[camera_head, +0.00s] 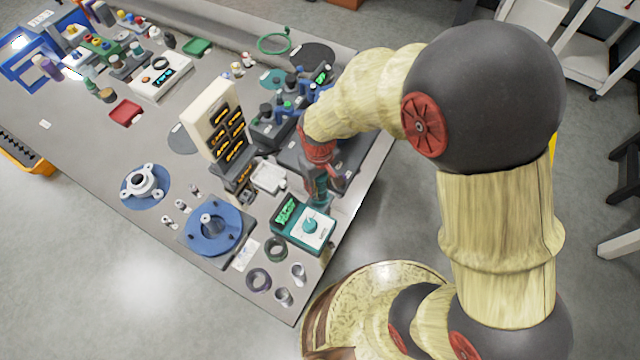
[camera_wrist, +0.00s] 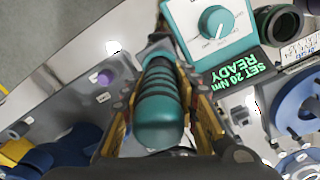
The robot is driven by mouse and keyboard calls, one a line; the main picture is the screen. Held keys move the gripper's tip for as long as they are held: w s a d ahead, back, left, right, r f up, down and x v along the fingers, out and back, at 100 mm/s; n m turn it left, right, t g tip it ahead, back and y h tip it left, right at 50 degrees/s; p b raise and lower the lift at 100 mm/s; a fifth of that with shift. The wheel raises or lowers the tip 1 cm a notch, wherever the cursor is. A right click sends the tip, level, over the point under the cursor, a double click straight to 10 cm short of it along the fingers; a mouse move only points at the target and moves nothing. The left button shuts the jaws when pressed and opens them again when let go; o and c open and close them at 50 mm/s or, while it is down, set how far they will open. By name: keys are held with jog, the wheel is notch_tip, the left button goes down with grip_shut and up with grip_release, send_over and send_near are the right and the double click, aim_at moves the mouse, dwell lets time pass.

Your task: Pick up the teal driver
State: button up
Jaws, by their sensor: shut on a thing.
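The teal driver (camera_wrist: 158,107) has a ribbed, dark-banded handle. In the wrist view it lies between the two yellowish fingers of my gripper (camera_wrist: 160,125), which is shut on it. In the head view my gripper (camera_head: 318,172) is at the right side of the table, and a small teal part of the driver (camera_head: 321,190) shows below it. The driver's lower end is hidden. I cannot tell whether the driver still touches its grey stand.
A teal controller with a white dial face (camera_head: 309,227) stands close by; its display reads "SET 20 Nm READY" in the wrist view (camera_wrist: 233,77).

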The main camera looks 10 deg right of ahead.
aim_at(320, 180)
grip_shut()
jog(key=shift+r, duration=0.15)
jog(key=shift+r+p, duration=0.4)
jog(key=shift+r, duration=0.25)
notch_tip(320, 180, up, 2)
jog(key=shift+s+r+p, duration=0.15)
jog(key=shift+r+p, duration=0.05)
jog(key=shift+p, duration=0.4)
jog(key=s+r+p, duration=0.2)
jog(key=s+r, duration=0.2)
jog(key=s, duration=0.3)
jog(key=s+a+r+p, duration=0.1)
jog(key=s+r+p, duration=0.1)
jog(key=s+r, duration=0.3)
jog(key=shift+s+a, duration=0.15)
jog(key=shift+s, duration=0.7)
